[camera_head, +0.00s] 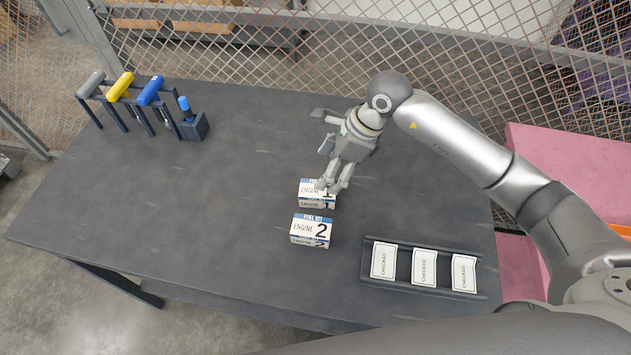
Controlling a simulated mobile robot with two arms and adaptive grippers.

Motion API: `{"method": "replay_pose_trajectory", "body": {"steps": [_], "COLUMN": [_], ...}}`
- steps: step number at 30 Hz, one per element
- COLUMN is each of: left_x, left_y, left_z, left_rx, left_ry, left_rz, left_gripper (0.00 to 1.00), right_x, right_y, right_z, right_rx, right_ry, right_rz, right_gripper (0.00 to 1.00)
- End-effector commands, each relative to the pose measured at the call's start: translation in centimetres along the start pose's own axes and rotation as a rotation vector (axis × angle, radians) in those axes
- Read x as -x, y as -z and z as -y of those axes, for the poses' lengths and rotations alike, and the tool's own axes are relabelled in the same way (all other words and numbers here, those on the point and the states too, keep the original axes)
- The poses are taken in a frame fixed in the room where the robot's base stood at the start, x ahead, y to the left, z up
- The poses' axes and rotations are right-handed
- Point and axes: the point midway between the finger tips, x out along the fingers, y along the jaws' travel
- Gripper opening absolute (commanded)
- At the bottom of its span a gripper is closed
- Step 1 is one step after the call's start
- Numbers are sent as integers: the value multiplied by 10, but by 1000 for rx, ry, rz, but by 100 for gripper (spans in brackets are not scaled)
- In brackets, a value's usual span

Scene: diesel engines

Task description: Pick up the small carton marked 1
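The small carton marked 1 (310,194) is white with a blue band. It stands on the dark table behind a like carton marked 2 (312,231), with a narrow gap between them. My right gripper (329,187) points down at the carton marked 1. Its fingers overlap the carton's top and right side and partly hide the number. I cannot tell whether the fingers touch the carton or have closed on it. My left gripper does not show.
A dark tray (393,282) with three "CHECKED" cards lies at the front right of the table. A rack with grey, yellow and blue-handled tools (150,90) and a small dark holder (193,127) stand at the back left. The table's left and middle are clear. A mesh fence (350,60) runs behind.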

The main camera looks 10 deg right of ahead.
Motion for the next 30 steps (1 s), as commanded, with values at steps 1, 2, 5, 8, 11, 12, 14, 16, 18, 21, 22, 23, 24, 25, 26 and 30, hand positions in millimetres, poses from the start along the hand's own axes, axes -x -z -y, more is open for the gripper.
{"method": "replay_pose_trajectory", "body": {"steps": [1, 2, 5, 8, 11, 12, 14, 16, 18, 21, 22, 23, 24, 25, 26, 30], "left_x": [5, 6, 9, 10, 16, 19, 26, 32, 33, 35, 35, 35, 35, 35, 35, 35], "left_y": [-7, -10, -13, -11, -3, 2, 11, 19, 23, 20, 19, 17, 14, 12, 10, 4], "left_z": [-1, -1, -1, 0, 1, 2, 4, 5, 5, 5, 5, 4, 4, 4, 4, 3], "left_rx": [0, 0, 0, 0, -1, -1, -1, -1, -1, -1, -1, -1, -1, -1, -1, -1], "left_ry": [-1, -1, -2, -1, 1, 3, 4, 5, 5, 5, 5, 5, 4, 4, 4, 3], "left_rz": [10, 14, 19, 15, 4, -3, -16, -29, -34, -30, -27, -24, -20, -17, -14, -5], "left_gripper": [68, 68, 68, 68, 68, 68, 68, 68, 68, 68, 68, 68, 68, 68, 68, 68], "right_x": [-8, -12, -24, -31, -37, -42, -49, -59, -70, -79, -81, -82, -84, -84, -84, -84], "right_y": [-1, -1, -1, 0, 1, 1, 3, 5, 5, 5, 5, 6, 6, 6, 6, 6], "right_z": [-2, -1, -1, -1, -2, -4, -6, -8, -7, -6, -6, -6, -6, -6, -6, -6], "right_rx": [-2, -2, -1, -1, -2, -3, -3, -3, -3, 0, 0, 0, -1, 0, 0, 0], "right_ry": [-6, -4, -3, -1, -3, -5, -5, -5, -3, -1, -1, 0, 0, 0, 1, 1], "right_rz": [0, 0, 1, 1, -1, 0, -1, -1, 1, 1, 1, 1, 1, 1, 0, 0], "right_gripper": [71, 71, 71, 71, 71, 71, 71, 71, 71, 71, 71, 71, 71, 71, 71, 71]}}
